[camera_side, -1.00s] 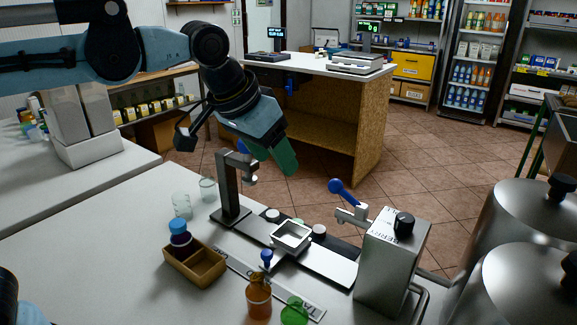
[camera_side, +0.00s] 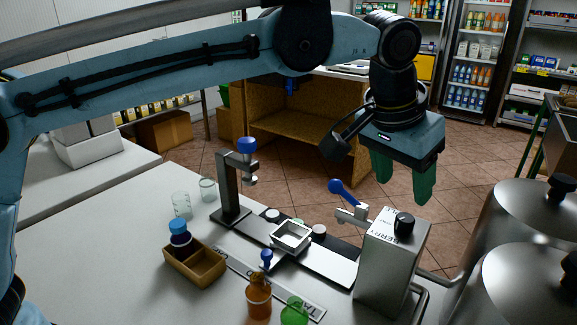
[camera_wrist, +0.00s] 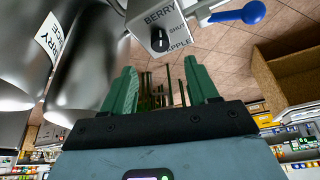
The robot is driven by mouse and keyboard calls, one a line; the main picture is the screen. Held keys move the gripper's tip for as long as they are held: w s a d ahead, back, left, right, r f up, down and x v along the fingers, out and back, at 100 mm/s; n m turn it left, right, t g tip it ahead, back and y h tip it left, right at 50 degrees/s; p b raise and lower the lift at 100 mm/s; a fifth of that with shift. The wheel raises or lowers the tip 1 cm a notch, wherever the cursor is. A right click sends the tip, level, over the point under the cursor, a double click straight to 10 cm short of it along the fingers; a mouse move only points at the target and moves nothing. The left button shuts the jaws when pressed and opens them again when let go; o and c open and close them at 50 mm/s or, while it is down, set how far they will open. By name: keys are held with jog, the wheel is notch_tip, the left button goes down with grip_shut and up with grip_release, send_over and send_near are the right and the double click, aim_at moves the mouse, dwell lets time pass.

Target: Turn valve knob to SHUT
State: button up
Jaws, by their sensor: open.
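The valve knob (camera_side: 404,225) is black and sits on top of a steel box (camera_side: 385,265). In the wrist view the knob (camera_wrist: 159,39) is beyond my fingertips, with BERRY, SHUT and APPLE printed around it on the box. It looks turned along the BERRY–APPLE line, not toward SHUT; which end is the pointer I cannot tell. My gripper (camera_side: 404,190) hangs above the box level in the side view, its two green fingers pointing down, apart and empty. It also shows in the wrist view (camera_wrist: 161,75), open and clear of the knob.
A blue-ended lever (camera_side: 343,194) sticks out from the box. A post with a blue top (camera_side: 232,190), a small white tray (camera_side: 290,237), a wooden caddy (camera_side: 196,268) and bottles stand to the left. Large steel tanks (camera_side: 525,215) stand at the right.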

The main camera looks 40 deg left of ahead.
aim_at(405, 218)
jog(key=x, duration=0.8)
jog(key=shift+w+f, duration=0.15)
jog(key=shift+f, duration=0.2)
jog(key=shift+c, duration=0.2)
jog(key=c, duration=1)
